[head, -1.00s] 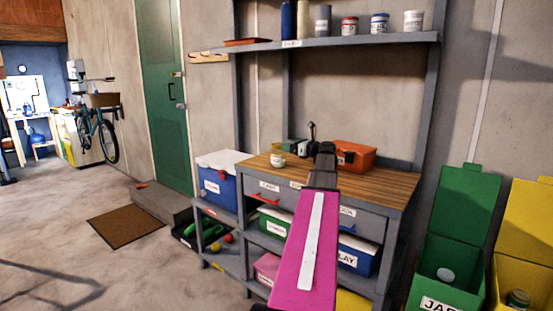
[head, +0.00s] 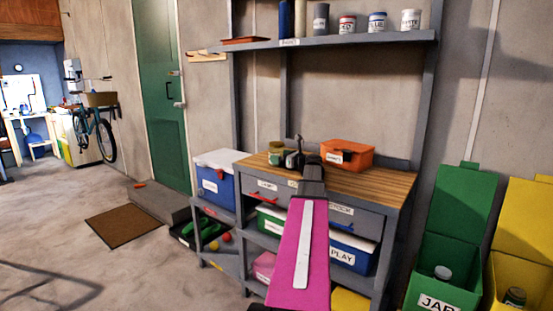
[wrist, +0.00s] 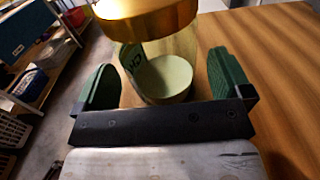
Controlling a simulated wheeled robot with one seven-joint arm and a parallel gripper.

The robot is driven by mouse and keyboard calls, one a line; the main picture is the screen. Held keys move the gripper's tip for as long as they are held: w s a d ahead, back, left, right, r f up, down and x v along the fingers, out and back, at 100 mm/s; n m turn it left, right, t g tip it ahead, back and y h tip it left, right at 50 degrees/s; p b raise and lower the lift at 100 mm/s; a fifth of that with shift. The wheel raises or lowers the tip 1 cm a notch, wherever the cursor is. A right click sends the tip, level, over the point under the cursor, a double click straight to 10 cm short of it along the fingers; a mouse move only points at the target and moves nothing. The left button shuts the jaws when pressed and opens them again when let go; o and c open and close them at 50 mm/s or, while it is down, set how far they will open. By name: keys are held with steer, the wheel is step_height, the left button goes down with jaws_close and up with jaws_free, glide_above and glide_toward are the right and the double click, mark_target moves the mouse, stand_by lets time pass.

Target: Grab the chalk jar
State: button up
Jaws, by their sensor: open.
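The jar has a gold lid (head: 277,145) and stands toward the back left of the wooden workbench (head: 375,183). In the wrist view the jar (wrist: 180,48) is clear glass with pale contents and partly readable dark label lettering, so its name cannot be read. My gripper (head: 284,158) is at the jar, with its green fingers apart. In the wrist view my gripper (wrist: 167,78) has one finger on each side of the jar, with a gap visible on both sides. The fingers hide the jar's lower part in the head view.
An orange box (head: 347,154) sits on the bench right of my gripper. A blue cooler with a white lid (head: 215,180) stands left of the bench. A shelf (head: 350,40) with several cans is above. The right part of the benchtop is clear.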

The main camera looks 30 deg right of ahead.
steer(key=x, duration=0.2)
steer(key=shift+w+a, duration=0.1)
steer(key=shift+w, duration=0.25)
steer(key=c, duration=1.1)
